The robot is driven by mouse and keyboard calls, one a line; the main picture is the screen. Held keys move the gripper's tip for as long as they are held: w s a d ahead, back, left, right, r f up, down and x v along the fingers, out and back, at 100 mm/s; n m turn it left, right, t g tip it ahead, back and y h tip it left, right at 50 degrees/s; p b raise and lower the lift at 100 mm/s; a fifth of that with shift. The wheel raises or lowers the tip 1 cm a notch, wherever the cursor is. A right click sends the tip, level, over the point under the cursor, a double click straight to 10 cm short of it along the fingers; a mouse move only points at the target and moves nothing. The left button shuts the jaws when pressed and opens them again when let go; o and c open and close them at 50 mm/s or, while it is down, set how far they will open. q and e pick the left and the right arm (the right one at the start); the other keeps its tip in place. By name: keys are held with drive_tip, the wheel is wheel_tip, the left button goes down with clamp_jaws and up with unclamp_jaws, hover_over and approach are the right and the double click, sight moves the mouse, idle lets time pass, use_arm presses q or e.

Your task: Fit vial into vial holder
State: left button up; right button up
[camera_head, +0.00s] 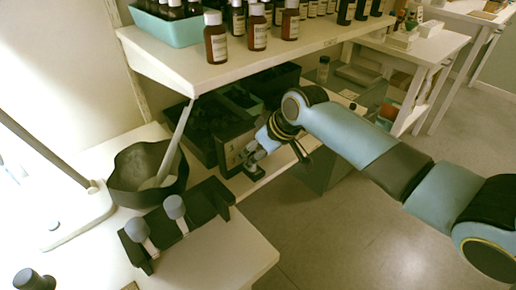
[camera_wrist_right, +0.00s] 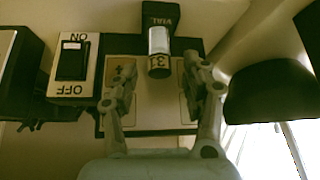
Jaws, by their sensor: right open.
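My right gripper (camera_head: 254,158) is at the lower shelf level, in front of a dark box-like unit (camera_head: 232,148) in the head view. In the right wrist view the gripper (camera_wrist_right: 162,88) is open, with its fingers spread. A small vial-like cylinder (camera_wrist_right: 159,42) with a pale body and a yellowish marked band shows between and beyond the fingertips. It sits against a black holder (camera_wrist_right: 162,17) with upside-down "VIAL" lettering. I cannot tell whether it is fully seated or touched by the fingers. My left gripper is not in view.
An ON/OFF switch (camera_wrist_right: 73,66) is left of the fingers in the wrist view. Amber bottles (camera_head: 257,34) stand on the shelf (camera_head: 215,75) above my arm. A black bin (camera_head: 130,196) and a dark rack (camera_head: 205,207) with grey-topped pieces stand on the left.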

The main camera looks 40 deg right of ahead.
drive_tip(key=p+v, duration=0.2)
drive_tip(key=v, duration=1)
drive_tip(key=s+d+f+m+g+h, duration=0.1)
drive_tip(key=s+d+f, duration=0.1)
drive_tip(key=s+f, duration=0.5)
drive_tip(key=s+d+f+m+g+h, duration=0.1)
drive_tip(key=s+f, duration=0.2)
drive_tip(key=f, duration=0.8)
drive_tip(key=s+d+f+m+g, duration=0.15)
drive_tip(key=s+f, duration=0.25)
drive_tip(key=f, duration=0.6)
drive_tip(key=s+a+f, duration=0.2)
drive_tip(key=s+f, duration=0.2)
drive_tip(key=s, duration=0.4)
drive_tip(key=s+a+f+g, duration=0.1)
drive_tip(key=s+f, duration=0.3)
drive_tip(key=s, duration=0.5)
drive_tip(key=s+a+f+n+g, duration=0.1)
drive_tip(key=s+a+f, duration=0.2)
drive_tip(key=s, duration=0.6)
drive_tip(key=shift+f+h, duration=0.3)
drive_tip(key=shift+f, duration=0.3)
wheel_tip(320, 180, down, 4)
drive_tip(key=b, duration=0.4)
drive_tip(key=shift+s, duration=0.2)
